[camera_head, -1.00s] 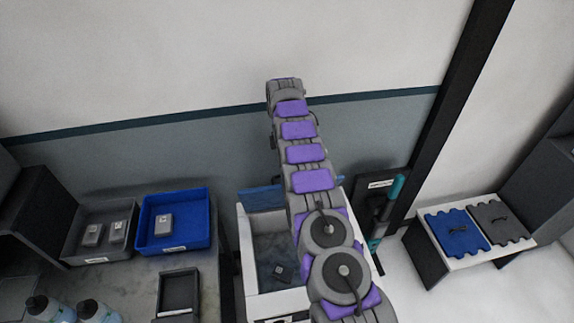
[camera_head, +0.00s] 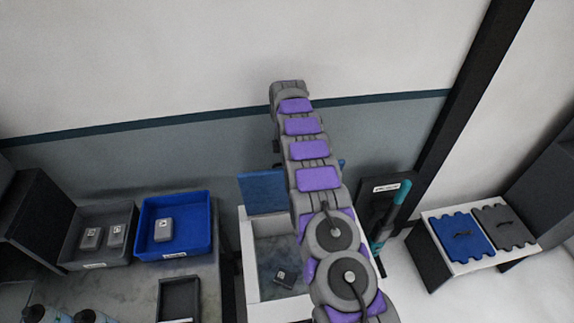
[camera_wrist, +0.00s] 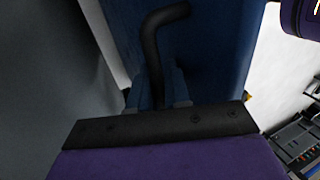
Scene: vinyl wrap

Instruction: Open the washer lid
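The washer (camera_head: 249,262) is a white open-topped box with a grey inside, partly hidden behind my arm in the head view. Its blue lid (camera_head: 262,192) stands raised at the back edge, near the wall. The blue lid surface (camera_wrist: 225,50) fills the middle of the wrist view, with a dark bent handle (camera_wrist: 155,50) on it. The head view hides my gripper behind my arm.
A small grey block (camera_head: 285,277) lies inside the washer. Left, a counter holds a blue bin (camera_head: 205,240), a grey bin (camera_head: 68,250), a dark tray (camera_head: 163,305) and bottles. Right stands a low white bench (camera_head: 462,267) with blue and grey panels.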

